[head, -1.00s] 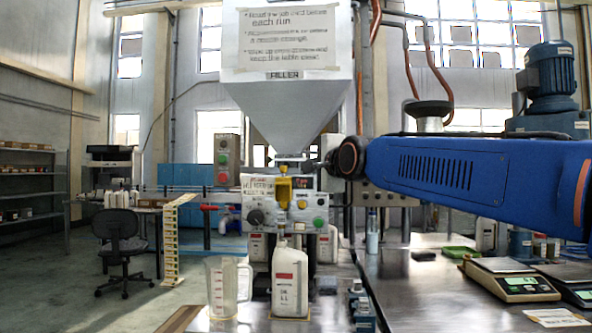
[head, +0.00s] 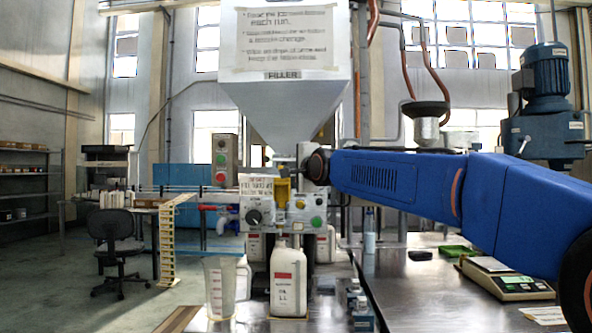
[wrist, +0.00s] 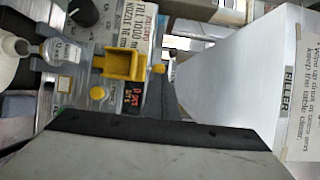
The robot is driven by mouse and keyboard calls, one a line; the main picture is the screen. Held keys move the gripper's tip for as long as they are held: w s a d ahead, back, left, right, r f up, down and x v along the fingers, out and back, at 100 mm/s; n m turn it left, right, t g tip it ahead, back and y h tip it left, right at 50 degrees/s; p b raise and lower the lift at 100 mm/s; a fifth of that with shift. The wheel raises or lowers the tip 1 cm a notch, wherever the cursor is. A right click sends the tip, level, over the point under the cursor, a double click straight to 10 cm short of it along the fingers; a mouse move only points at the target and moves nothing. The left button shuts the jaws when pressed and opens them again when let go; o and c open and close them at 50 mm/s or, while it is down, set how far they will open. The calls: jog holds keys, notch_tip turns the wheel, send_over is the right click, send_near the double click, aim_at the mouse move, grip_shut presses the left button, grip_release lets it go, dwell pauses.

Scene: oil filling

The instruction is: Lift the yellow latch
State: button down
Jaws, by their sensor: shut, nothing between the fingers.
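The yellow latch (head: 282,190) is on the front of the filler, under the grey hopper, above the white oil bottle (head: 289,280). In the wrist view the latch (wrist: 122,64) is a yellow bracket left of centre, with a small yellow knob at its right. My gripper (head: 288,171) is shut and empty at the latch's upper end in the head view and hides part of it. The fingertips are too small to make out, and I cannot tell whether they touch the latch. A dark-edged grey part of my gripper fills the bottom of the wrist view.
The hopper (head: 287,100) is close above my gripper. The control panel (head: 255,216) with knobs and buttons surrounds the latch. A clear jug (head: 221,288) stands left of the bottle. Scales (head: 505,282) stand on the right bench.

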aim_at(289, 183)
jog(key=shift+x, duration=1.2)
jog(key=shift+w, duration=0.1)
jog(key=shift+w+r+m+g+h, duration=0.2)
jog(key=shift+w+g, duration=0.1)
jog(key=shift+w, duration=0.35)
jog(key=shift+w+r+m+g+h, duration=0.1)
jog(key=shift+w+r+g, duration=0.2)
jog(key=shift+w, duration=0.3)
jog(key=shift+s+d, duration=0.1)
jog(key=shift+d, duration=0.05)
